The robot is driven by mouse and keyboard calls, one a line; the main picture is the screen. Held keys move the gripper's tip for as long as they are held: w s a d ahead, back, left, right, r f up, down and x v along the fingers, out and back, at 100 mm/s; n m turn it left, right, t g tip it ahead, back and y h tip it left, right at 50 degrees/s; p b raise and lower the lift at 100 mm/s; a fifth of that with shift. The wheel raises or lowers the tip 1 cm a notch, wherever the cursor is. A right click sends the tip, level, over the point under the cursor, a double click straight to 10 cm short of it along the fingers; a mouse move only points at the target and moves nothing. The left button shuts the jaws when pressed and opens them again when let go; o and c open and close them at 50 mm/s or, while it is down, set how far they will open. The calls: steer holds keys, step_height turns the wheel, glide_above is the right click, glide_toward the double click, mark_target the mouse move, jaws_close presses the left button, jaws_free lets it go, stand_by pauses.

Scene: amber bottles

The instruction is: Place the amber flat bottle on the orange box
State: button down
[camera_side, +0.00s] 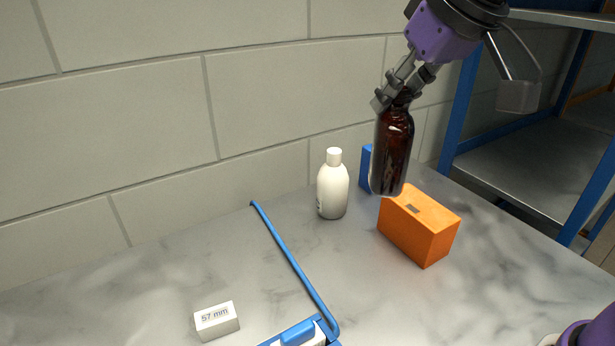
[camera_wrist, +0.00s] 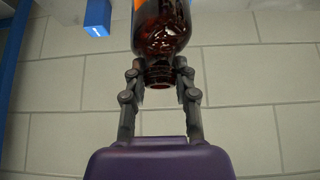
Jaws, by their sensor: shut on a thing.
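The amber flat bottle (camera_side: 392,152) hangs upright, slightly tilted, from my gripper (camera_side: 397,97) in the side view. My gripper is shut on the bottle's neck. In the wrist view the bottle (camera_wrist: 162,30) is at the top middle, its neck between the two fingers of my gripper (camera_wrist: 160,84). The orange box (camera_side: 420,224) stands on the marble table, below and a little right of the bottle in the side view. The bottle's lower end overlaps the box's upper left edge in that picture. A gap between them is hard to judge. In the wrist view the bottle hides most of the box.
A white bottle (camera_side: 332,187) stands left of the orange box. A blue box (camera_side: 366,167) is behind the amber bottle. A blue bar (camera_side: 290,258), a white block marked 57 mm (camera_side: 216,321) and a blue-white item (camera_side: 298,334) lie in front. A blue-framed shelf (camera_side: 530,150) stands right.

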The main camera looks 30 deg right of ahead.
steer(key=w+d+f+m, duration=0.1)
steer(key=w+d+f, duration=0.1)
steer(key=d+f, duration=0.8)
steer(key=shift+w+d+f+h, duration=0.25)
steer(key=shift+d+h, duration=0.15)
steer(key=shift+d, duration=1.25)
steer(key=shift+f, duration=0.15)
steer(key=c, duration=0.6)
jaws_free()
steer(key=shift+c, duration=0.2)
steer(key=d+v, duration=0.1)
steer(key=v, duration=1.1)
steer(key=s+a+f, duration=0.2)
steer(key=s+f, duration=0.1)
steer(key=f, duration=0.3)
steer(key=s+a+f+n+g+y, duration=0.1)
steer(key=s+a+f, duration=0.1)
steer(key=f, duration=0.3)
steer(key=shift+s+f, duration=0.35)
steer(key=shift+s, duration=0.25)
